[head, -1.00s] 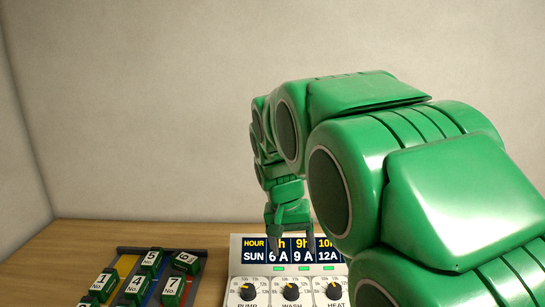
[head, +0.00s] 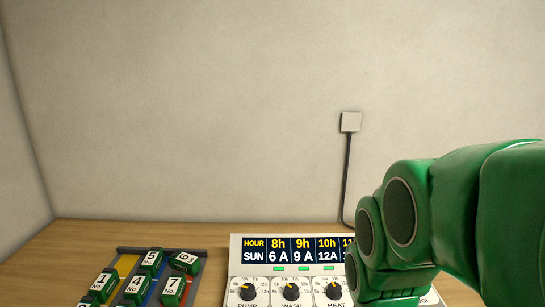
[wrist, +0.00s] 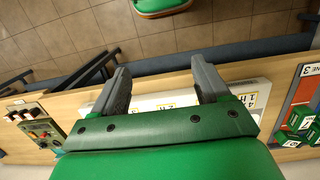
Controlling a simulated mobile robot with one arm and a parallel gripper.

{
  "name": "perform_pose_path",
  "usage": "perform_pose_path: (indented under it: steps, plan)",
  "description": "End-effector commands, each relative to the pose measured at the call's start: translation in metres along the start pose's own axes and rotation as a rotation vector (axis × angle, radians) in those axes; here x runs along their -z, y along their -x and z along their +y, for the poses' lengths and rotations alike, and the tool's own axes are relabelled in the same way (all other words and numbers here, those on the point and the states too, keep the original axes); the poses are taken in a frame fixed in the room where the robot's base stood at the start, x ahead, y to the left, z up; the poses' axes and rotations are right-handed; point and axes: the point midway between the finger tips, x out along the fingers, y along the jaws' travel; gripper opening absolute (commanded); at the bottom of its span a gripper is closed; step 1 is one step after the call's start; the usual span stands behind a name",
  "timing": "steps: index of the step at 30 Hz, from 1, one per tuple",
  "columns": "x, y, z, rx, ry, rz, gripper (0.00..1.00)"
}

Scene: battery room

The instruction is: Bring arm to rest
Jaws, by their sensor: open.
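My green arm fills the right side of the head view, in front of the right part of the control panel. My gripper is hidden in the head view. In the wrist view my gripper (wrist: 160,88) points down with two grey fingers spread wide apart and nothing between them. The white panel (head: 237,270) lies on the wooden table and also shows below the fingers in the wrist view (wrist: 150,101).
A tray (head: 130,250) with several numbered green blocks sits on the table (head: 60,235) at left. A wall box with a cable (head: 350,122) is behind. A small control board (wrist: 40,128) and a tray (wrist: 300,92) flank the panel. Tiled floor lies beyond the table edge.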

Motion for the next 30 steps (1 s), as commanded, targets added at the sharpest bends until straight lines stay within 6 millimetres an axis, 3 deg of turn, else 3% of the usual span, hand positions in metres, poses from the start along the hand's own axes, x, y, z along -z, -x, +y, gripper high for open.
perform_pose_path:
  steps: [3,9,30]
  plan:
    - [-0.026,-0.011,0.003,0.013,0.011,-0.014,0.76]
    - [-0.047,-0.023,0.004,0.024,0.026,-0.031,0.76]
    - [-0.049,-0.024,0.004,0.026,0.028,-0.033,0.76]
